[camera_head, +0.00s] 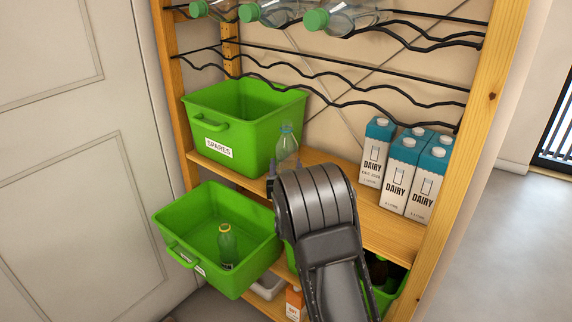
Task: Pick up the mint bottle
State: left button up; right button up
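The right gripper (271,186) shows only as a small dark part at the arm's left edge, close to the bottle's base. Its fingers are mostly hidden, so I cannot tell whether it touches the bottle. My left gripper is not in view.
The SPARES bin (213,101) stands left of the bottle. Several dairy cartons (397,174) stand right. A lower green bin (178,216) juts out, holding a green bottle (227,247). Clear green-capped bottles (325,17) lie on the wire rack above. A wooden post (477,130) bounds the right.

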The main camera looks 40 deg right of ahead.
aim_at(284, 144)
jog(key=shift+a+r, duration=0.1)
jog(key=shift+r, duration=0.15)
jog(key=shift+a+r, duration=0.1)
jog(key=shift+r, duration=3.3)
jog(key=s+a+p, duration=0.1)
jog(key=s+a, duration=0.1)
jog(key=a, duration=0.7)
jog(key=s+a, duration=0.3)
jog(key=a, duration=0.6)
jog(key=shift+s+a+f+p, duration=0.15)
jog(key=shift+s+a+p, duration=0.2)
jog(key=shift+a, duration=0.1)
jog(key=s+a+f+n+t+y, duration=0.1)
jog(key=s+a+n+t+y, duration=0.1)
jog(key=a, duration=0.9)
jog(key=n+y, duration=0.1)
jog(key=y, duration=0.1)
jog(key=shift+a+f+y, duration=0.15)
jog(key=shift+f+y, duration=0.1)
jog(key=shift+y, duration=0.05)
jog(key=shift+s, duration=0.1)
